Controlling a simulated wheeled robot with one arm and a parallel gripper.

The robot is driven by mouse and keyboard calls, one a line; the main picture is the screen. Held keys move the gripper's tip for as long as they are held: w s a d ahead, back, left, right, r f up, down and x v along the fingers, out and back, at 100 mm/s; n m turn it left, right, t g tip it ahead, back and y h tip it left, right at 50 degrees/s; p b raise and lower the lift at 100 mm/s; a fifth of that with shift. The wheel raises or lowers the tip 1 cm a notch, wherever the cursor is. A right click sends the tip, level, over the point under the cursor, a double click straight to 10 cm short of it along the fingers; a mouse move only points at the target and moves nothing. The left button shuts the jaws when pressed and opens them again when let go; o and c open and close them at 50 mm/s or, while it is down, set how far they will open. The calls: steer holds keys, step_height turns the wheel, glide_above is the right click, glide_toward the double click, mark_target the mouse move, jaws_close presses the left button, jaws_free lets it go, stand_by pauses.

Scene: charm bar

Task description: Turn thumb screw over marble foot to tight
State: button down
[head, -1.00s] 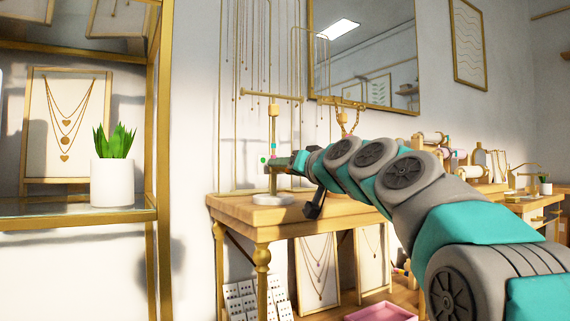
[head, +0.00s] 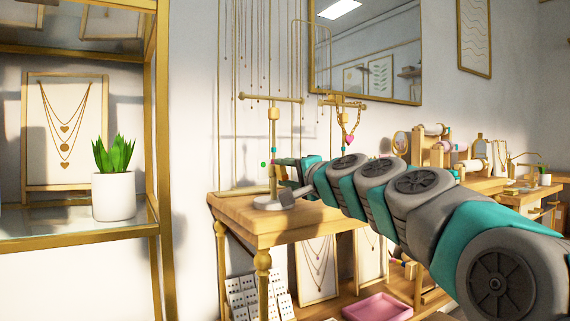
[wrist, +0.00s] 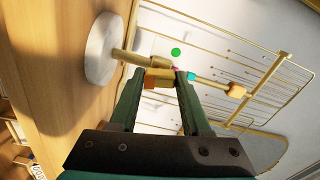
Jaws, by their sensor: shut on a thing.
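A brass stand rises from a round white marble foot (head: 268,204) on the wooden table; the foot also shows in the wrist view (wrist: 99,48). Low on its post, over the foot, sits a small brass thumb screw (wrist: 158,78). My gripper (wrist: 160,76) is shut on it, with one green finger on each side. In the head view my gripper (head: 281,172) is beside the post, just above the foot, and the screw is hidden there. A square brass collar (head: 274,114) is higher on the post, under the crossbar (head: 270,97). The screw's tightness cannot be read.
A brass rack with hanging chains stands behind, against the wall. A gold necklace with a pink heart (head: 349,138) hangs to the right. A glass shelf with a potted plant (head: 113,195) is at left. A pink tray (head: 378,307) lies below the table (head: 235,207).

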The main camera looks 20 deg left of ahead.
steer(key=m+p, duration=0.1)
steer(key=m, duration=0.1)
steer(key=m+p, duration=0.1)
steer(key=shift+r+m+p, duration=0.2)
steer(key=shift+m+p, duration=0.15)
steer(key=shift+m, duration=0.05)
steer(key=m+p, duration=0.2)
steer(key=m, duration=0.1)
steer(key=shift+f, duration=0.1)
steer(key=m, duration=0.3)
steer(key=shift+f+p, duration=0.1)
steer(key=shift+p, duration=0.2)
steer(key=m, duration=0.4)
steer(key=shift+f+m, duration=0.1)
steer(key=shift+m, duration=0.3)
steer(key=shift+c, duration=1.8)
jaws_free()
steer(key=shift+d, duration=0.15)
